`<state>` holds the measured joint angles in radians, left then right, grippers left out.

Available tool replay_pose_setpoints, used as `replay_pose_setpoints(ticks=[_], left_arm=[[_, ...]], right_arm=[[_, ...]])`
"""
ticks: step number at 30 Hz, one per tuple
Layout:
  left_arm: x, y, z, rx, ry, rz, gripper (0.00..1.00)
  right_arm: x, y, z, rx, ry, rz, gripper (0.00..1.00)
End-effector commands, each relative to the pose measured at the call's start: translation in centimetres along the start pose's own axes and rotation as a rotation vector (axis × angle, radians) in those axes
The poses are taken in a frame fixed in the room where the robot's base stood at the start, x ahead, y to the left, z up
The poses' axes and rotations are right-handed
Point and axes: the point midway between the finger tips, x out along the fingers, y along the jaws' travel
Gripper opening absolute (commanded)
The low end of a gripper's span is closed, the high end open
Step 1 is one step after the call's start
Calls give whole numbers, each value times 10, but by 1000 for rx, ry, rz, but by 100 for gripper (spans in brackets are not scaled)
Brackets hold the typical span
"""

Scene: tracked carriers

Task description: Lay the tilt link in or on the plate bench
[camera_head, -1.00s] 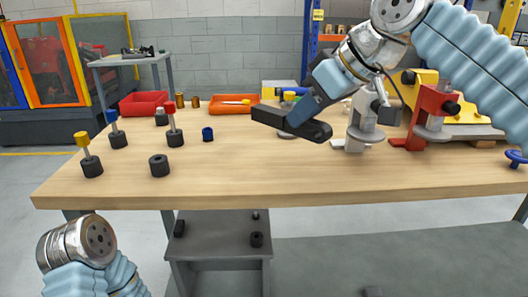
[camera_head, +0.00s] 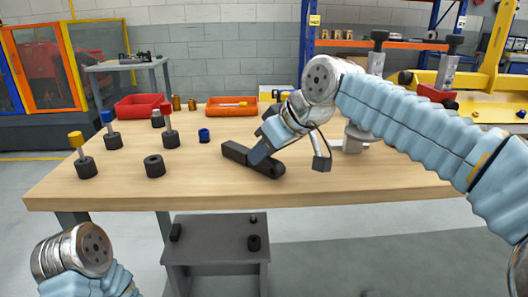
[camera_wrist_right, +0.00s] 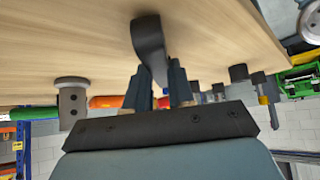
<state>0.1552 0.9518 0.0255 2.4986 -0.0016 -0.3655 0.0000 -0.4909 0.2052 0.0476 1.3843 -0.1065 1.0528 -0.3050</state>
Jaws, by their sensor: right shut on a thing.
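The tilt link, a long black bar with a rounded end (camera_head: 235,151), is low over the wooden bench top (camera_head: 110,187). Whether it touches the wood I cannot tell. My right gripper (camera_head: 262,152) is shut on its middle. In the right wrist view the link (camera_wrist_right: 148,38) is a dark curved piece between the fingers (camera_wrist_right: 160,78), with the wood behind it. My left arm ends at the lower left; its gripper is out of frame. A grey bench at the back (camera_head: 127,62) carries a dark fixture; I cannot tell which bench is the plate bench.
Red (camera_head: 140,106) and orange (camera_head: 231,107) trays lie behind. Clamp stands are at right. A low grey stand (camera_head: 215,240) is in front.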

Motion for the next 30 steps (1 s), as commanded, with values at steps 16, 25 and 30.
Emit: replay_pose_setpoints(ticks=[16,25,30], left_arm=[[1,-1,0,-1,1,-1,65],[-2,2,0,1,-1,1,65],[-6,4,1,3,-2,3,65]], right_arm=[[2,0,2,-1,-1,0,48],[-21,0,-1,0,2,1,48],[-62,0,-2,0,4,2,48]])
